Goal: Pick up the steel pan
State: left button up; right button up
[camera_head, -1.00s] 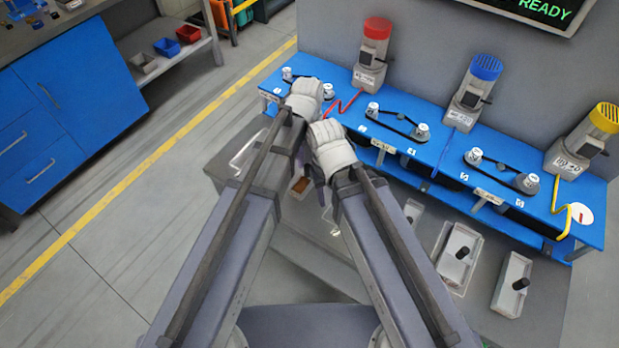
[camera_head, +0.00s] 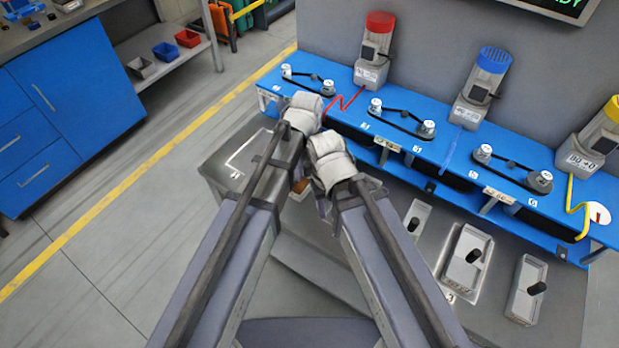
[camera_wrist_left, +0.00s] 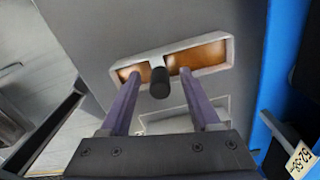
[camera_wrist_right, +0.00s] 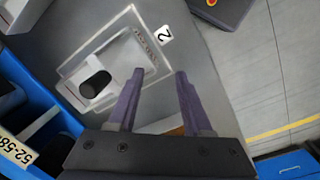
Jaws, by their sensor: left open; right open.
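In the left wrist view, a grey metal pan (camera_wrist_left: 226,50) with orange-brown inside and a black knob lies on the grey bench. My left gripper (camera_wrist_left: 157,75) is open, with its fingers showing on either side of the knob; I cannot tell whether they touch it. In the right wrist view, a pale grey pan (camera_wrist_right: 125,58) with a black knob sits in an outlined place marked 2. My right gripper (camera_wrist_right: 158,74) is open and empty, with the pan to its left. In the head view my forearms hide most of both grippers and the brown-filled pan.
More grey pans with black knobs stand at right on the lower bench (camera_head: 466,262) (camera_head: 526,290). A blue shelf (camera_head: 350,110) with belt pulleys and motors runs behind. A blue cabinet (camera_head: 75,110) is at far left, with open floor (camera_head: 130,240) between.

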pick_arm(q)
jog(key=shift+c, duration=0.2)
grip_shut()
dwell(1.1)
